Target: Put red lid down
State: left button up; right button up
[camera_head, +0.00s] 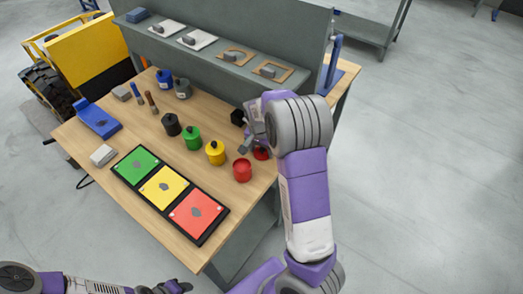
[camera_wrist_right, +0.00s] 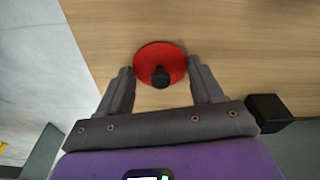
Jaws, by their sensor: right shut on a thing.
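The red lid (camera_head: 261,153), a round disc, is at the right side of the wooden table, behind and right of the red pot (camera_head: 242,171). In the right wrist view the red lid (camera_wrist_right: 172,52) shows its black knob between the fingertips. My right gripper (camera_head: 251,145) is shut on the lid, close over the tabletop; I cannot tell whether the lid touches the wood. The red pot stands upright with no knob showing on top. My left gripper (camera_head: 165,288) is at the bottom left edge, away from the table; its jaws are unclear.
Yellow (camera_head: 215,153), green (camera_head: 192,138) and black (camera_head: 171,125) pots stand in a row left of the red one. A black tray (camera_head: 205,237) with green, yellow and red panels lies in front. A small black block (camera_wrist_right: 267,112) is near the right gripper.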

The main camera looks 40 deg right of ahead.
aim_at(260, 157)
jog(key=shift+f, duration=0.15)
jog(key=o, duration=1.1)
notch_tip(260, 157, up, 12)
jog(key=a+p, duration=0.1)
jog(key=p, duration=0.3)
jog(key=shift+s+a+r, duration=0.15)
jog(key=shift+s+r, duration=0.05)
jog(key=shift+s, duration=0.15)
